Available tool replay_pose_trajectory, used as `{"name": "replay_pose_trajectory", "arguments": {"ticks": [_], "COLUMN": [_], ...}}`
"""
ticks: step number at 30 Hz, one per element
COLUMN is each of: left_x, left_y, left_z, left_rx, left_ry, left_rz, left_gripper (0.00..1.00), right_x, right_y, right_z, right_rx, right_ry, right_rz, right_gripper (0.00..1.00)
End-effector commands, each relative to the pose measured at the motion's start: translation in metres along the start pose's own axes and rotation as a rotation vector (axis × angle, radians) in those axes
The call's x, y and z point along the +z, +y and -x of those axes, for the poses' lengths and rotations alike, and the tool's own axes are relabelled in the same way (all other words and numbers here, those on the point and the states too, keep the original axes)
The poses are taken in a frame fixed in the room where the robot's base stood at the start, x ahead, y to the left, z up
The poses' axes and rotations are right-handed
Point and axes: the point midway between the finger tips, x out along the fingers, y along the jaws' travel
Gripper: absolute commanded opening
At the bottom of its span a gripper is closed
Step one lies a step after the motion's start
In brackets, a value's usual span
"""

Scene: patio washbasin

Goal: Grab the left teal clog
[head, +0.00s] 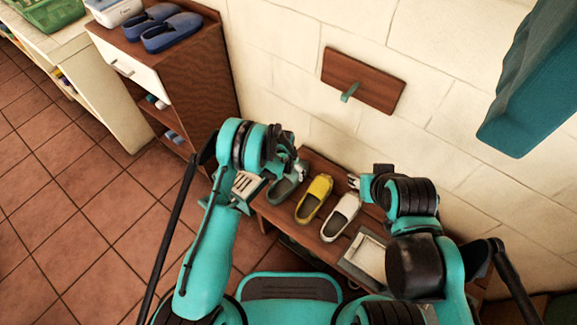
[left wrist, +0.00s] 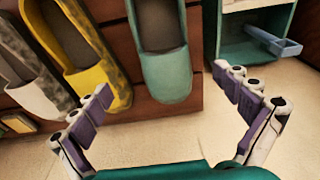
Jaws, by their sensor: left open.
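One teal clog (head: 284,188) lies at the left end of a low wooden bench, left of a yellow clog (head: 314,198) and a white clog (head: 340,216). In the left wrist view the teal clog (left wrist: 166,72) has its rounded toe toward my gripper. My left gripper (head: 293,162) is at the wall-side end of the teal clog. Its two fingers (left wrist: 172,98) are spread, with the toe between and beyond them and nothing held. My right gripper (head: 355,182) is near the white clog's wall-side end; its finger opening is too small to judge.
The bench (head: 268,212) also holds a pale tray (head: 366,260) at right. A teal box-like rack (left wrist: 240,45) is beside the bench's end. A wooden cabinet (head: 212,75) with blue shoes stands left. The wall (head: 290,60) is close behind; tiled floor (head: 60,220) is open at left.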

Motion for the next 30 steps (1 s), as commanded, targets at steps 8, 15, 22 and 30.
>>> {"name": "replay_pose_trajectory", "arguments": {"ticks": [8, 15, 22, 30], "left_x": [0.006, 0.006, 0.007, 0.007], "left_y": [0.005, 0.002, -0.002, -0.002], "left_z": [-0.037, -0.060, -0.095, -0.097], "left_rx": [0.007, 0.006, 0.006, 0.006], "left_ry": [-0.013, -0.012, -0.011, -0.011], "left_rz": [-0.015, -0.014, -0.014, -0.014], "left_gripper": [1.00, 1.00, 1.00, 0.97], "right_x": [0.004, 0.011, 0.023, 0.022], "right_y": [0.000, 0.000, 0.000, 0.000], "right_z": [-0.006, -0.015, -0.031, -0.030], "right_rx": [0.000, 0.000, 0.000, 0.000], "right_ry": [0.000, 0.000, 0.000, 0.000], "right_rz": [0.000, 0.000, 0.000, 0.000], "right_gripper": [0.40, 0.40, 0.40, 0.40]}}
